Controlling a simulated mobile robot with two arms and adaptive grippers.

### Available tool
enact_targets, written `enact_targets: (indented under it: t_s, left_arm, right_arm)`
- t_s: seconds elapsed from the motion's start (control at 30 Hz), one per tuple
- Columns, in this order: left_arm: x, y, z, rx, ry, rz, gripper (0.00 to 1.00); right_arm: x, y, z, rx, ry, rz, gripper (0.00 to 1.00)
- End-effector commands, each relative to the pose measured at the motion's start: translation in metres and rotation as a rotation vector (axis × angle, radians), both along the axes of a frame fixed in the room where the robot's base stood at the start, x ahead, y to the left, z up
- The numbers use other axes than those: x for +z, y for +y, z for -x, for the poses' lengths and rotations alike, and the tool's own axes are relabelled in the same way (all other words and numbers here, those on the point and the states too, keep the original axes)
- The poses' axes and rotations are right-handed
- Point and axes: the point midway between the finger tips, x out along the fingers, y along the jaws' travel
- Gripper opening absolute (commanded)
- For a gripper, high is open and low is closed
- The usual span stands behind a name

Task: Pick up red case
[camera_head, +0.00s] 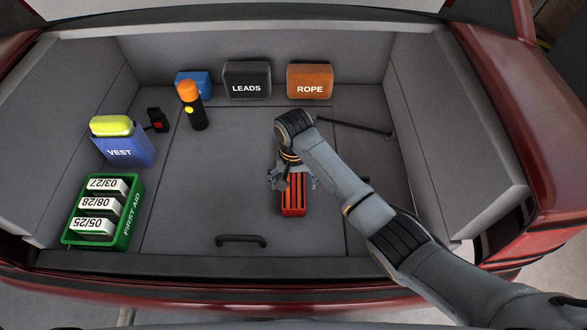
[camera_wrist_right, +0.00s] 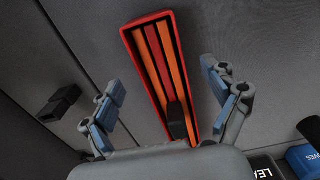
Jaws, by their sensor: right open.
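The red case (camera_head: 293,209) is an open-topped narrow box with orange and dark strips inside. It lies on the grey boot floor, right of centre, its far end hidden under my right gripper in the head view. In the right wrist view the red case (camera_wrist_right: 160,75) runs lengthwise between the fingers. My right gripper (camera_wrist_right: 160,105) is open, with one blue-padded finger on each side of the case and gaps between. In the head view my right gripper (camera_head: 291,180) is over the far part of the case, partly hidden by its own wrist. My left gripper is not in view.
A dark handle (camera_head: 241,240) lies on the floor front-left of the case. A green first aid box (camera_head: 126,222), a blue vest box (camera_head: 127,148) and an orange-topped torch (camera_head: 193,107) stand left. Black leads (camera_head: 247,80) and orange rope (camera_head: 310,82) cases stand at the back wall. A dark bar (camera_head: 354,127) lies behind right.

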Motion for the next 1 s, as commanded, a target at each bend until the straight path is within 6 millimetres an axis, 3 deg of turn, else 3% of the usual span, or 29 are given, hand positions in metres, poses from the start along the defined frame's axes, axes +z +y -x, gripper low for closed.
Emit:
enact_targets:
  t_s: [0.33,0.67,0.9,1.0]
  left_arm:
    - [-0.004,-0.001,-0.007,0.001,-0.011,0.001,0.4]
    - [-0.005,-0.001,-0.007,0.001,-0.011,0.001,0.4]
    - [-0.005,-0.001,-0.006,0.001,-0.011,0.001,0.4]
    - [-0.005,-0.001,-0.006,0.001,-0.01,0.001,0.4]
  right_arm:
    - [-0.046,-0.001,0.002,0.0,0.002,0.002,0.87]
    - [-0.052,0.0,0.002,-0.001,0.0,0.0,0.85]
    - [-0.052,0.0,0.002,-0.001,0.0,0.0,0.36]
    - [-0.051,0.0,0.001,0.0,-0.003,-0.001,0.22]
